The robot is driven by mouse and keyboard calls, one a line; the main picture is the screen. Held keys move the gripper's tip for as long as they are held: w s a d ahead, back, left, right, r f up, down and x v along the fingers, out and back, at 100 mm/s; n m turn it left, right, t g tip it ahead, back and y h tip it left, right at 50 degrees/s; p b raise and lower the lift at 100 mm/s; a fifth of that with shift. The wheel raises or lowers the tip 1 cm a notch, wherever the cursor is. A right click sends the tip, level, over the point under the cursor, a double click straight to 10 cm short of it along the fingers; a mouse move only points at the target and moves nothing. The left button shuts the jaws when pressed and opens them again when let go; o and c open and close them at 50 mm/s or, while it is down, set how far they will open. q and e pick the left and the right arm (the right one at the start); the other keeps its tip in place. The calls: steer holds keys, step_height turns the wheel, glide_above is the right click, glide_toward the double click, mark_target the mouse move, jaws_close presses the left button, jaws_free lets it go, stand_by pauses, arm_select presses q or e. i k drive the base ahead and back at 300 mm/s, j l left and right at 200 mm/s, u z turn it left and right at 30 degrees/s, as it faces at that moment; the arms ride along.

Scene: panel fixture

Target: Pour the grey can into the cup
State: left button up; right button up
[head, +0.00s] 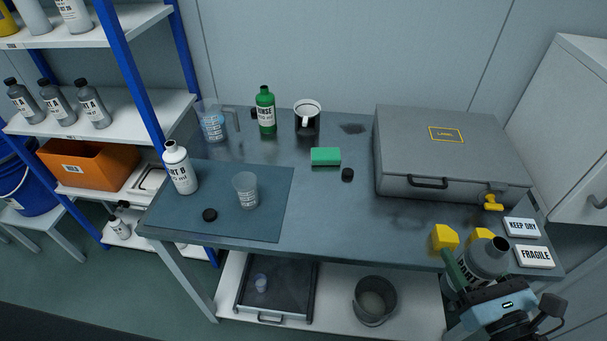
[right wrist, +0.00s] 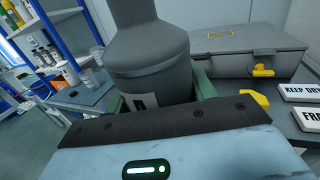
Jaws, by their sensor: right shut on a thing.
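The grey can (head: 487,259) is a bottle-shaped grey container with a dark top and a partly hidden label, at the right front of the bench. My right gripper (head: 472,278) is shut on it, with green finger pads at its sides. The can fills the middle of the right wrist view (right wrist: 150,62), its top cut off by the frame. The cup (head: 246,190) is clear with printed marks and stands upright on the dark mat at the left, well apart from the can. I cannot see its contents clearly. My left gripper is not in view.
A white bottle (head: 180,168) and a black cap (head: 209,215) are near the cup on the mat (head: 270,222). A grey case (head: 450,150), yellow block (head: 445,237) and signs (head: 522,228) are near the can. A green sponge (head: 325,156) lies mid-bench. The front middle is clear.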

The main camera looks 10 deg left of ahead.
mark_target(245, 183)
steer(key=j+z, duration=0.15)
steer(key=j, duration=0.35)
steer(key=k+j+z, duration=0.15)
steer(key=j, duration=0.35)
steer(key=j+z, duration=0.15)
steer(key=j, duration=0.4)
steer(key=k+j+z, duration=0.15)
steer(key=j, duration=0.3)
